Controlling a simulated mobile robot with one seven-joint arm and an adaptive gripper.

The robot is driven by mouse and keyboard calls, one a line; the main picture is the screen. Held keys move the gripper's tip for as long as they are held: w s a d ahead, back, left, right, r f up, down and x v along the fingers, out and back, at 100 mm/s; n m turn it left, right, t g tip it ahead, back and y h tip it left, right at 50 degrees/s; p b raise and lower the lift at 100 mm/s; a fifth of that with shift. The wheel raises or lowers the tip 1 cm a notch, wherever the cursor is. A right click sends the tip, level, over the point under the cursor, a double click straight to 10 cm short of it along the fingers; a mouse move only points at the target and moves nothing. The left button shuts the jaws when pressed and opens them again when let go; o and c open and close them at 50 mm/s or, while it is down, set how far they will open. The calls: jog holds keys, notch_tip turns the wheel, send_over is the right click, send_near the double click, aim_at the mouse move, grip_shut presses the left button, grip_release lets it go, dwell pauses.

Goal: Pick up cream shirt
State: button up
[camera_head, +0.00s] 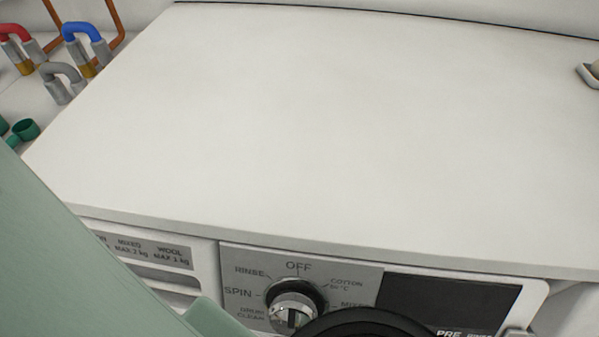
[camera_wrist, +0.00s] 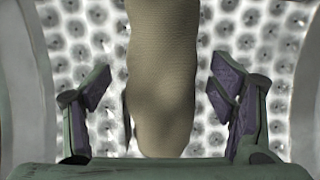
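The cream shirt (camera_wrist: 162,75) shows in the wrist view as a beige, ribbed-looking hanging fold. It runs from the top middle down between the two fingers. My gripper (camera_wrist: 162,105) is open around it, with a purple-padded finger on each side. Whether the lower end of the cloth touches my palm is hard to tell. The head view does not show the shirt or the fingers.
In the wrist view, the perforated metal drum wall (camera_wrist: 235,40) lies behind the cloth. In the head view, the white washing machine top (camera_head: 330,120) is bare. Its dial (camera_head: 293,310) sits on the front panel. Red (camera_head: 15,32) and blue (camera_head: 80,30) hose fittings stand at upper left.

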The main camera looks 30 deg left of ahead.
jog(key=c, duration=1.3)
jog(key=shift+c, duration=0.5)
jog(key=shift+r, duration=0.15)
